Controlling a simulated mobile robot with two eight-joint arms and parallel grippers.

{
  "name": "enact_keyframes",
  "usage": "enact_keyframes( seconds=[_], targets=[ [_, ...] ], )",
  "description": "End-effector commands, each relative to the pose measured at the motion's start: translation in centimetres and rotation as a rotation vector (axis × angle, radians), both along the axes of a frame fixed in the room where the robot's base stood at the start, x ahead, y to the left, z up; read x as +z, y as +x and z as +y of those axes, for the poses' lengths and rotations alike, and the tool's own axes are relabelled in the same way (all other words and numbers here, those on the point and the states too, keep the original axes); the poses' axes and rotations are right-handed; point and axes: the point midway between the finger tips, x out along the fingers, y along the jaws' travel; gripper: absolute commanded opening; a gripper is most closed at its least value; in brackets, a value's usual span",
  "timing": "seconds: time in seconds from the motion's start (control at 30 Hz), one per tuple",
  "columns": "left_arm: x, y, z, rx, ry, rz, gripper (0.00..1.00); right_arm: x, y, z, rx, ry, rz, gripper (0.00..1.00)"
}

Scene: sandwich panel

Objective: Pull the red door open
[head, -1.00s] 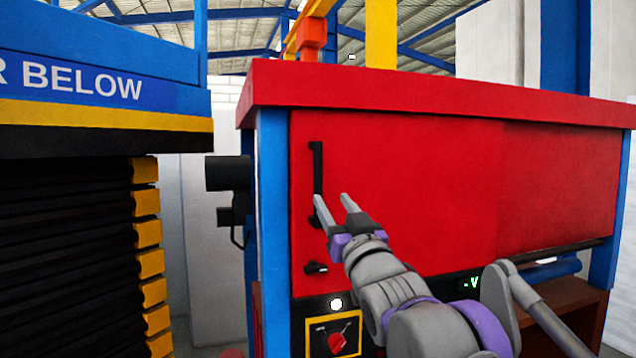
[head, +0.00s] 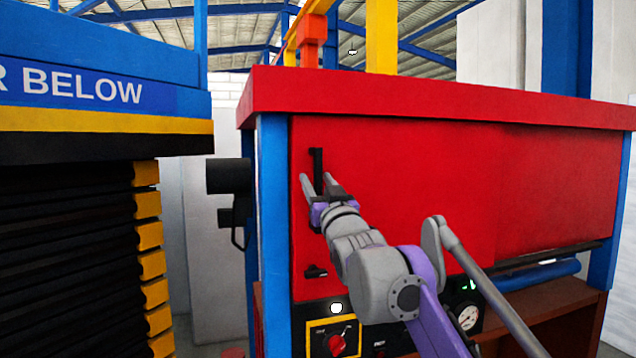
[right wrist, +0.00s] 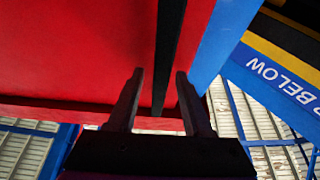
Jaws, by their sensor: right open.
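The red door (head: 420,190) is the front panel of a red and blue cabinet, and it looks closed. Its black vertical handle (head: 316,159) is near the door's left edge, with the lower part hidden behind my right gripper (head: 317,179). That gripper is open, its fingertips at the handle, one on each side of it in the picture. In the right wrist view the black handle (right wrist: 168,60) runs between the two open fingers (right wrist: 159,75), with gaps on both sides. I cannot tell how deep it sits between them. My left gripper is not in view.
A small black latch (head: 315,271) and a panel with a red knob (head: 338,343) are below the handle. A blue post (head: 274,220) borders the door on the left. A blue and yellow machine with black bellows (head: 70,240) stands further left.

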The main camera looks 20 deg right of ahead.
Motion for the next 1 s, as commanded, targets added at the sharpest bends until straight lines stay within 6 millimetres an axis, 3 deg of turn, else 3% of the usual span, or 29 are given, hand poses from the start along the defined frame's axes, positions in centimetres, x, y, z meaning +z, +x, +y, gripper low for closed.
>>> enact_keyframes(
  seconds=[0.07, 0.33, 1.0],
  targets=[
    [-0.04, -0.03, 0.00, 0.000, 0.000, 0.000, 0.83, -0.05, -0.01, 0.00, 0.000, 0.000, 0.000, 0.48],
    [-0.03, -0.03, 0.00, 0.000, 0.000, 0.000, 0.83, -0.04, -0.03, -0.01, 0.000, 0.000, 0.000, 0.00],
    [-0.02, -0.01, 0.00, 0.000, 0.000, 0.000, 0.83, -0.02, -0.04, -0.02, 0.000, 0.000, 0.000, 0.00]
  ],
)
